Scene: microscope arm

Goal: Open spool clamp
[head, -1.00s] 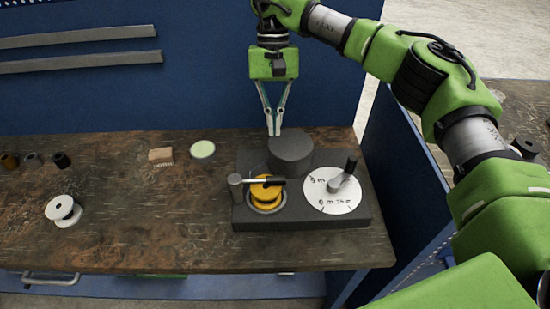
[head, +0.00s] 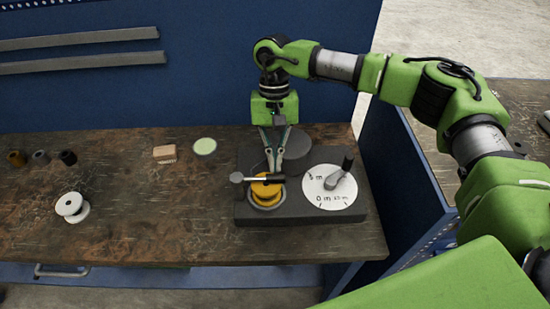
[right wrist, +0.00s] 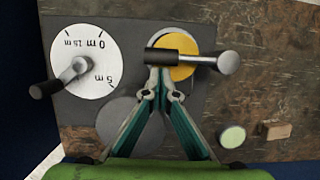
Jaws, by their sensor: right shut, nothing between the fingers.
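The spool clamp (head: 264,180) is a thin bar with a black end and a silver post at its left. It lies across the top of a yellow spool (head: 266,192) on a dark grey device. In the right wrist view the clamp's black end (right wrist: 162,56) and silver post (right wrist: 229,62) show over the yellow spool (right wrist: 181,73). My right gripper (head: 275,171) is shut and empty, pointing down just behind the clamp's black end. In the right wrist view its fingertips (right wrist: 159,72) overlap the edge of the black end; whether they touch it is unclear. My left gripper is not in view.
The device base (head: 300,208) also carries a white dial (head: 325,200) with a crank and a dark round block (head: 298,152). A white spool (head: 71,206), a wooden block (head: 164,153) and a pale green disc (head: 205,146) lie to the left. The bench (head: 150,220) between is clear.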

